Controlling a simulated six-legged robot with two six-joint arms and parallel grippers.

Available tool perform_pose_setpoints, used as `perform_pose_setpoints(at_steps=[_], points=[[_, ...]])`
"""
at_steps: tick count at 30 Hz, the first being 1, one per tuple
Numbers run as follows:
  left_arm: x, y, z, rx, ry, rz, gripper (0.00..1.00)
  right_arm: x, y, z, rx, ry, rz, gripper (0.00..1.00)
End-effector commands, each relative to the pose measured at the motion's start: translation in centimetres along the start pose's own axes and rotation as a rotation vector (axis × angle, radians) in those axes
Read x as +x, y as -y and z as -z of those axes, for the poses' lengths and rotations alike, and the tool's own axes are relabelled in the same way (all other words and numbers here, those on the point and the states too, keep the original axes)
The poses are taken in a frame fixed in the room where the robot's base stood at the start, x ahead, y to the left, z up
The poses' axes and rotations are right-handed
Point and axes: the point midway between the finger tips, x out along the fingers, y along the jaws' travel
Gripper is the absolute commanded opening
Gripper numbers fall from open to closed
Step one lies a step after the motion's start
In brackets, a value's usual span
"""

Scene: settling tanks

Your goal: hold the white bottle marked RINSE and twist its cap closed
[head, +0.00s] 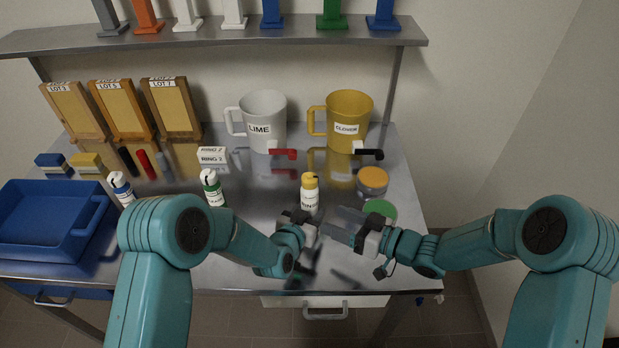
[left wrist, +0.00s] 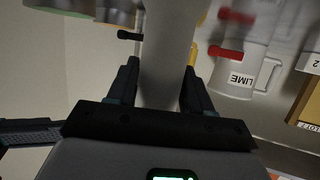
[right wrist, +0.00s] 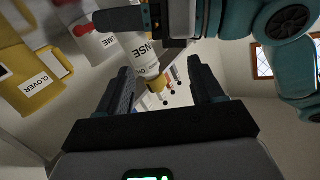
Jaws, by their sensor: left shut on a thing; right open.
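The white bottle marked RINSE (head: 309,202) stands upright in the head view, with a yellow cap (head: 309,180) on top. Its label reads partly as "NSE" in the right wrist view (right wrist: 133,45). My left gripper (head: 306,222) is shut on the bottle's body. The pale body fills the gap between its fingers in the left wrist view (left wrist: 163,75). My right gripper (right wrist: 165,85) is open and empty, just right of the bottle and lower than the cap. In the right wrist view the cap (right wrist: 157,84) shows between its fingers, apparently beyond them. How tight the cap sits cannot be told.
A white LIME mug (head: 262,120) and a yellow CLOVER mug (head: 348,120) stand behind. An orange-lidded jar (head: 372,181) and a green lid (head: 380,209) are near my right gripper.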

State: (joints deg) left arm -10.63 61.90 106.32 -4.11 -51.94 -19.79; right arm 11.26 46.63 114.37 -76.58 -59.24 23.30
Motion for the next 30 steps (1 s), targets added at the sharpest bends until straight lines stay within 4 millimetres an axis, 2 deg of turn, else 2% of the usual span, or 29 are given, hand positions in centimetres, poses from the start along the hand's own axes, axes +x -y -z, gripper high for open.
perform_pose_setpoints(at_steps=[1,3,8,11,21,25,30], points=[[0.0,0.0,-0.1,0.000,0.002,-0.001,0.08,-0.6,-1.2,2.0,-0.082,-0.045,0.012,0.67],[0.0,0.0,-0.1,0.000,0.003,-0.001,0.08,-1.4,-2.1,4.0,-0.170,-0.090,0.035,0.67],[0.0,0.0,-0.1,0.000,0.002,-0.001,0.08,-1.9,-2.8,6.0,-0.264,-0.131,0.063,0.67],[0.0,0.0,-0.1,0.000,0.002,-0.001,0.08,-0.7,-2.6,6.2,-0.272,-0.133,0.068,0.67],[0.0,0.0,-0.1,0.000,0.002,-0.001,0.08,6.4,-2.0,7.0,-0.268,-0.131,0.067,0.67],[0.0,0.0,-0.1,0.000,0.002,-0.001,0.08,8.3,-1.9,7.3,-0.268,-0.131,0.064,0.67],[0.0,0.0,-0.1,0.000,0.002,-0.001,0.08,9.5,-1.8,7.4,-0.266,-0.131,0.064,0.67]])
